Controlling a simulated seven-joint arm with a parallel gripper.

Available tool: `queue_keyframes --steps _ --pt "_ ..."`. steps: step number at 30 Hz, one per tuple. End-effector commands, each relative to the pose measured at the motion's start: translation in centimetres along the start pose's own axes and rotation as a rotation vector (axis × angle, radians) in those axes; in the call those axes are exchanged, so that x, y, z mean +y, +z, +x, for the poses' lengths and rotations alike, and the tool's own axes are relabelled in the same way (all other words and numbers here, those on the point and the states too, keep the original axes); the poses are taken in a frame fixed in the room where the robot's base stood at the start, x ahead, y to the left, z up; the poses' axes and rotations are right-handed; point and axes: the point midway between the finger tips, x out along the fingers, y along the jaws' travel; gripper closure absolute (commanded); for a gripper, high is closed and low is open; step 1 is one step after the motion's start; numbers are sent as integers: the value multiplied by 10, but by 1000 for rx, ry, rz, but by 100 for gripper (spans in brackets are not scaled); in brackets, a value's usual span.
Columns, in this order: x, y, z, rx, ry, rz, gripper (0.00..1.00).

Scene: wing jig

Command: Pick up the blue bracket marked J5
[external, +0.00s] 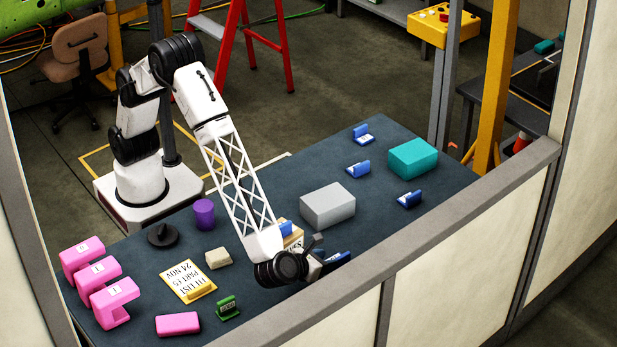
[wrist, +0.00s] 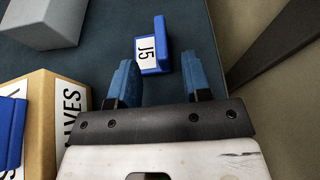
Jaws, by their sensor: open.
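The blue bracket marked J5 (wrist: 160,32) lies on the dark table in the wrist view, its white label facing up and an upright blue wall along its right side. In the external view, a blue bracket (external: 339,258) beside my gripper appears to be the same one, partly hidden. My gripper (wrist: 160,62) is open and empty, with its two blue fingers apart. The bracket shows beyond and between the fingertips; whether they touch it cannot be told. In the external view, my gripper (external: 318,248) is low over the table's front edge.
A cardboard box (wrist: 42,110) with a blue part on it stands close left of my gripper. A grey block (external: 328,205) and teal block (external: 413,158) stand farther off. Several other blue brackets (external: 409,199) lie to the right. A low wall (external: 390,248) borders the table's front.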

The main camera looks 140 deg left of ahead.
Motion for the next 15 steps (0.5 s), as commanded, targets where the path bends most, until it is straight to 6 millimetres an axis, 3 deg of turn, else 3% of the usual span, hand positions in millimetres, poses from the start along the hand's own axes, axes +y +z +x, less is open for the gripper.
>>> queue_keyframes --steps 6,15 --pt "0 0 15 1 0 0 56" --pt "0 0 16 0 0 0 56"
